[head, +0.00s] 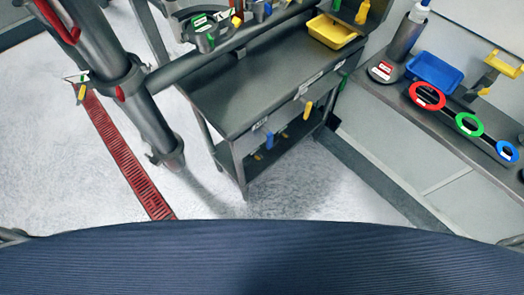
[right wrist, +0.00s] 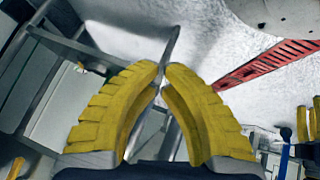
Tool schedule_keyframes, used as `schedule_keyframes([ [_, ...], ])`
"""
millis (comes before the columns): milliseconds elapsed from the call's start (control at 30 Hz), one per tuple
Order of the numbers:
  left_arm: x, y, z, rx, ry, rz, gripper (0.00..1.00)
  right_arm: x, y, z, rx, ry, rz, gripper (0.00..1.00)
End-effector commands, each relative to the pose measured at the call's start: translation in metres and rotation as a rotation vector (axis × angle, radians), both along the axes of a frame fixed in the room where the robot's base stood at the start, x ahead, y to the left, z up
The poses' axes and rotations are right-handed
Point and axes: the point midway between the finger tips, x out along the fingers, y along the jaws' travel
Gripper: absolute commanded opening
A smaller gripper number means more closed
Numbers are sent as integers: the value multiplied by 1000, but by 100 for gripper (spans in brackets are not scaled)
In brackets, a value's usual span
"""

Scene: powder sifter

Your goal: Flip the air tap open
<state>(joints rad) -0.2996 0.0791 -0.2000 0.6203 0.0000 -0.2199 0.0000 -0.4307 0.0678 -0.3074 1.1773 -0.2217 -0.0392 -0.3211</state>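In the head view, several small tap levers hang along the front edge of the dark metal bench: a blue lever (head: 269,139), a yellow lever (head: 308,109) and a green one (head: 342,83). White labels sit near them, too small to read, so I cannot tell which is the air tap. Neither gripper shows in the head view. In the right wrist view, my right gripper (right wrist: 162,70) has yellow ribbed fingers whose tips nearly meet, with nothing seen between them. A blue-handled part (right wrist: 286,135) shows at that view's right edge. My left gripper is not in view.
The dark metal bench (head: 255,85) bears a yellow tray (head: 332,32). A side shelf at right holds a blue tray (head: 433,71) and red, green and blue rings. A thick grey pipe stands at left beside a red floor grate (head: 125,155). Floor before the bench is clear.

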Motion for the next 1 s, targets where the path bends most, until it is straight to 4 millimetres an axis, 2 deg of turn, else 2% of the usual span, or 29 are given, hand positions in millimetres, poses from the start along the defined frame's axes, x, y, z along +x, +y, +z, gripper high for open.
schedule_keyframes([
  [33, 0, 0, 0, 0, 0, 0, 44, 20, 14, 24, -9, -84, 52, 0],
  [100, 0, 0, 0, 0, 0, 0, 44, 44, 31, 58, -33, -200, 129, 0],
  [167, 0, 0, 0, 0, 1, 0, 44, 62, 45, 90, -62, -304, 191, 0],
  [300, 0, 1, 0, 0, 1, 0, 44, 101, 75, 171, -156, -566, 325, 0],
  [400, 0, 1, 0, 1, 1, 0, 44, 121, 91, 228, -244, -749, 404, 0],
  [533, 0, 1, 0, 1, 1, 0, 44, 136, 103, 287, -367, -941, 474, 0],
  [600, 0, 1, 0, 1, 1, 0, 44, 140, 106, 307, -429, -1013, 499, 0],
  [700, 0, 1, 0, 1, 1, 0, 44, 142, 108, 323, -504, -1082, 531, 0],
  [1000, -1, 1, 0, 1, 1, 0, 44, 141, 110, 327, -609, -1138, 577, 0],
])
